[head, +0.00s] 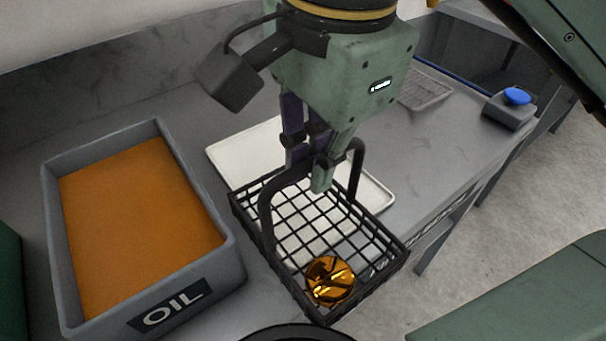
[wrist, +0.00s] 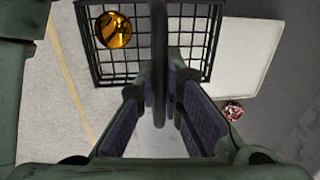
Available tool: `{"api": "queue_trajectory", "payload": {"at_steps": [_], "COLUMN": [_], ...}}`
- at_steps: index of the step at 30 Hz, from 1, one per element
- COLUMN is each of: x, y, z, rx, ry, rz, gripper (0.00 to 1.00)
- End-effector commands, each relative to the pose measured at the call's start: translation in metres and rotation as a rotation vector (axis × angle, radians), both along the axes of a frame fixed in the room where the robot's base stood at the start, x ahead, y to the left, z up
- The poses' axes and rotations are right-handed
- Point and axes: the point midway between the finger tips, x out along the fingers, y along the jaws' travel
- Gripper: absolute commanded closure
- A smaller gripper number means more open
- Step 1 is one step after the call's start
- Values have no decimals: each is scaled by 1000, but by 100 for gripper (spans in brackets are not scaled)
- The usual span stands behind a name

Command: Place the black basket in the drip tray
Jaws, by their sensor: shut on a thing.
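In the wrist view the handle runs between the fingers (wrist: 165,85), and the basket (wrist: 187,45) and coil (wrist: 113,30) show beyond. The white drip tray (head: 232,148) lies flat on the bench behind and partly under the basket. I cannot tell the exact height of the basket above it.
A grey bin labelled OIL (head: 240,262), filled with orange liquid, stands left of the basket. A blue-topped button box (head: 511,107) and a grey grated piece (head: 425,90) are at the back right. A small reddish item (wrist: 233,111) lies by the tray in the wrist view.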

Motion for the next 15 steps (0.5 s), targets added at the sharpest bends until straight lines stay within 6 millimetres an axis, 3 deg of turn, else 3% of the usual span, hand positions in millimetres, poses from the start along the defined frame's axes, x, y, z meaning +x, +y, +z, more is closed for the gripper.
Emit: {"api": "queue_trajectory", "payload": {"at_steps": [5,15], "x": [13,95], "y": [-2,-10], "z": [-4,-9], "rx": [2,1], "ry": [2,4], "rz": [1,-1], "gripper": [100,100]}}
